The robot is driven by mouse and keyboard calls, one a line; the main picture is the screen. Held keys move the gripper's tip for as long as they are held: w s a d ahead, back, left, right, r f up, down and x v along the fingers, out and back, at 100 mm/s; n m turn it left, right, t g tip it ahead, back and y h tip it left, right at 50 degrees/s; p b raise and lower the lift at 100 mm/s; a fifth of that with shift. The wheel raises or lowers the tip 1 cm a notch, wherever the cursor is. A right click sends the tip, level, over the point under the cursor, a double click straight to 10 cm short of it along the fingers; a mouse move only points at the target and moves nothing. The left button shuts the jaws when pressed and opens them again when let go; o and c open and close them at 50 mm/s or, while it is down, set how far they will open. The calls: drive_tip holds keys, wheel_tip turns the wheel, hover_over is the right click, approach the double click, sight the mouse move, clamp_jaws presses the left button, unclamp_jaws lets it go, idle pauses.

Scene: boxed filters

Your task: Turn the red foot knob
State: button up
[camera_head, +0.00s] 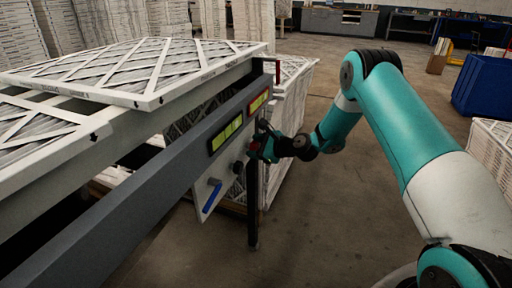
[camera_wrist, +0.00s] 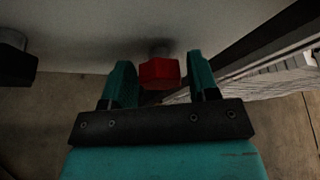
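The red foot knob (camera_wrist: 159,73) is a red faceted knob on a short grey stem, mounted on a pale panel in the wrist view. My gripper (camera_wrist: 157,82) is open, with one teal finger on each side of the knob. In the head view my gripper (camera_head: 256,148) is at the panel (camera_head: 213,187) under the grey rail, and the knob is mostly hidden there.
A blue-handled lever (camera_head: 212,196) and a dark knob (camera_head: 238,167) are on the panel; a dark knob (camera_wrist: 16,62) shows left in the wrist view. A black leg (camera_head: 253,217) stands below my gripper. Framed filters (camera_head: 140,68) lie on the rails.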

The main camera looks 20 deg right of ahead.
drive_tip(key=c, duration=0.6)
